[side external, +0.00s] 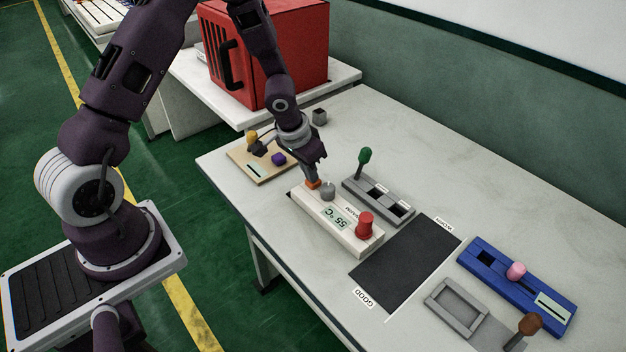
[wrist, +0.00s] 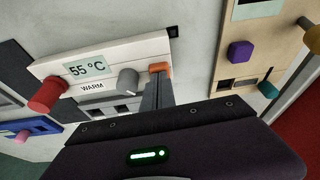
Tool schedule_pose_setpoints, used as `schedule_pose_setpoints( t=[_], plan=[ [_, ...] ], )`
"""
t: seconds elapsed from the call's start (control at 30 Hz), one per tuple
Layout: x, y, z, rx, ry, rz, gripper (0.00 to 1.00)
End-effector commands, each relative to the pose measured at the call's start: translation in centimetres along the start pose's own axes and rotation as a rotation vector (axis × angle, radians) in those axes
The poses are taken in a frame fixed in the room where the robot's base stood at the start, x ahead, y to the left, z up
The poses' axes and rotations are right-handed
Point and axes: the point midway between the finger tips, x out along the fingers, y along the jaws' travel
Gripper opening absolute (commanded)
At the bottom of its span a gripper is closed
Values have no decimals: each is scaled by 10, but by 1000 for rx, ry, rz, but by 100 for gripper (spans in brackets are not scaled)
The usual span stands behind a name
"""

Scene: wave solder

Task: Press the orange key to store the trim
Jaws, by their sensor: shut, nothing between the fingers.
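The orange key (side external: 312,184) sits at the far end of a cream control box (side external: 338,222) that also carries a grey knob (side external: 328,191), a red knob (side external: 365,224) and a display reading 55 °C. In the wrist view the orange key (wrist: 160,68) lies right at the tips of my gripper (wrist: 158,82). My gripper (side external: 312,176) is shut and empty, pointing down over the key. The fingertips look to be at or touching the key; whether it is pressed in, I cannot tell. The word WARM shows beside the display.
A grey box with a green lever (side external: 364,157) stands close behind the cream box. A tan board (side external: 245,167) with a purple knob lies to the left. A dark mat (side external: 405,265), blue box (side external: 490,262) and grey tray (side external: 438,295) lie to the right.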

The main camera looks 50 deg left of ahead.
Motion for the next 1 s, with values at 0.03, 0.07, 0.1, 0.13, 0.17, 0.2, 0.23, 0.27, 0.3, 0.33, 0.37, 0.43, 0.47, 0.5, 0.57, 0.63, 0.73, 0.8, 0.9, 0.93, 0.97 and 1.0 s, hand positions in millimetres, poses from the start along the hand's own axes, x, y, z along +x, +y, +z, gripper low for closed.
schedule_pose_setpoints(
  t=[0.03, 0.07, 0.1, 0.13, 0.17, 0.2, 0.23, 0.27, 0.3, 0.33, 0.37, 0.43, 0.47, 0.5, 0.57, 0.63, 0.73, 0.8, 0.9, 0.93, 0.97, 1.0],
  plan=[
    [-2, 0, -1, -1, 1, 0, 0],
    [-5, -1, -2, -3, 1, 0, 0],
    [-10, 0, -4, -2, 2, 1, 0],
    [-14, -1, -5, -3, 2, 0, 0],
    [-18, -1, -6, -4, 3, 0, 0],
    [-22, -1, -7, -2, 2, 0, 0],
    [-26, -1, -9, -3, 3, 0, 0],
    [-30, -1, -10, -4, 3, 0, 0],
    [-35, 0, -11, -2, 2, 0, 0],
    [-39, -1, -13, -3, 3, 0, 0],
    [-43, -1, -14, -2, 3, 0, 0],
    [-50, -1, -16, -3, 2, 0, 0],
    [-53, 0, -17, -2, 2, -1, 0],
    [-55, 0, -17, -1, 2, 0, 0],
    [-57, 0, -18, 0, 1, 0, 0],
    [-58, 0, -18, 0, 0, 0, 0],
    [-57, 0, -18, 0, 0, 0, 0],
    [-58, 0, -18, 0, 0, 0, 0],
    [-67, -1, -18, -3, 3, -1, 0],
    [-73, -1, -19, -2, 4, -1, 0],
    [-80, -1, -18, -3, 4, -1, 0],
    [-89, -1, -18, -3, 4, -1, 0]
  ],
)
